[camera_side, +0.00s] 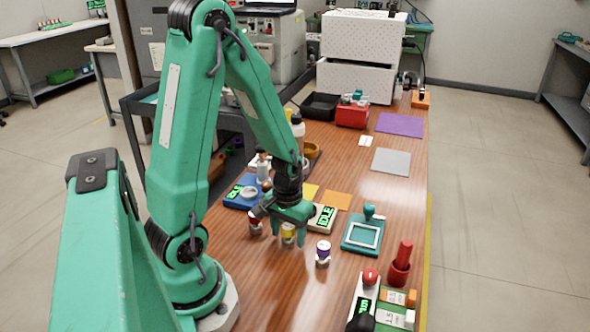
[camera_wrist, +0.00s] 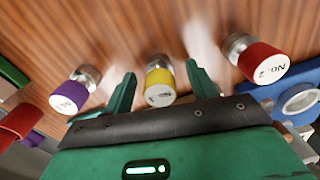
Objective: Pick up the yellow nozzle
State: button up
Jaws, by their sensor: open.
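The yellow nozzle (camera_side: 289,231) stands on the wooden table below my gripper. In the wrist view the yellow nozzle (camera_wrist: 160,83) shows its pale labelled top and sits between the two fingers. My gripper (camera_side: 288,236) is open, pointing down, with one finger on each side of the nozzle in the wrist view (camera_wrist: 160,90). I cannot tell whether a finger touches it. A purple nozzle (camera_side: 323,250) stands to the right in the side view, and a red nozzle (camera_side: 255,225) to the left; in the wrist view the red one (camera_wrist: 260,62) is marked "NO. 2".
A blue device (camera_side: 240,194) and a white device with a green "IDLE" display (camera_side: 321,218) stand close behind my gripper. A teal framed tray (camera_side: 364,235) is to the right.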

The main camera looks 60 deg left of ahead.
jog(key=shift+f, duration=0.1)
dwell(0.4)
jog(key=c, duration=1.1)
jog(key=shift+r, duration=0.2)
jog(key=shift+r, duration=1.35)
jog(key=d+r, duration=0.2)
jog(key=d, duration=0.2)
jog(key=s+d+r, duration=0.1)
jog(key=d+r, duration=0.5)
jog(key=d, duration=0.1)
jog(key=shift+s+d, duration=0.3)
jog(key=shift+s, duration=0.05)
